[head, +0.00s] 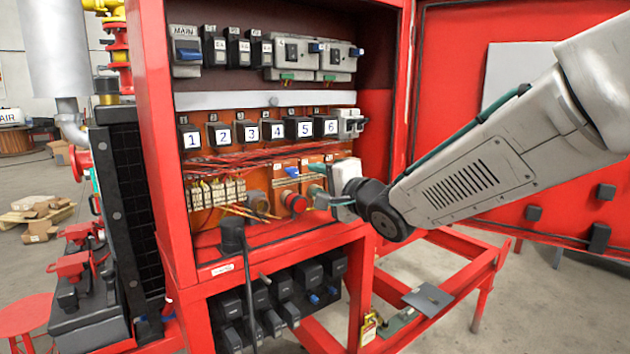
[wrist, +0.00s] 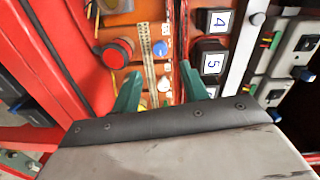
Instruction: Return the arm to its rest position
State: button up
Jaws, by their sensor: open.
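My gripper (head: 315,180) is at the lower right of the open red cabinet in the head view, with my arm reaching in from the right. In the wrist view my gripper (wrist: 158,82) shows two green fingers standing apart, with nothing seen between them but the panel behind. The fingers point at the orange panel (wrist: 120,8), between a red round button (wrist: 115,52) and the numbered module 5 (wrist: 213,63). The red button (head: 293,202) also shows just left of the fingers in the head view. Whether a fingertip touches the panel cannot be told.
The red cabinet frame (head: 150,130) surrounds the panel. Numbered modules (head: 247,132) sit above my gripper, with red wiring below them. An open red door (head: 450,80) stands behind my arm. A red lower frame (head: 480,268) and a padlock (head: 369,328) are below.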

jog(key=s+d+f+n+g+h, duration=0.1)
jog(key=s+d+f+g+h, duration=0.1)
jog(key=s+d+h, duration=0.5)
jog(key=s+d+f+n+g+h, duration=0.2)
jog(key=s+d+f, duration=0.15)
jog(key=d, duration=0.65)
jog(key=s+d+f+n+g, duration=0.2)
jog(key=s+g, duration=0.1)
jog(key=s, duration=0.6)
jog(key=s+d+f+n+g, duration=0.2)
jog(key=s+g, duration=0.1)
jog(key=s, duration=0.6)
jog(key=s+d+f+n+g, duration=0.2)
jog(key=s+g, duration=0.1)
jog(key=s, duration=0.6)
jog(key=shift+s+n+h, duration=0.3)
jog(key=shift+h, duration=0.1)
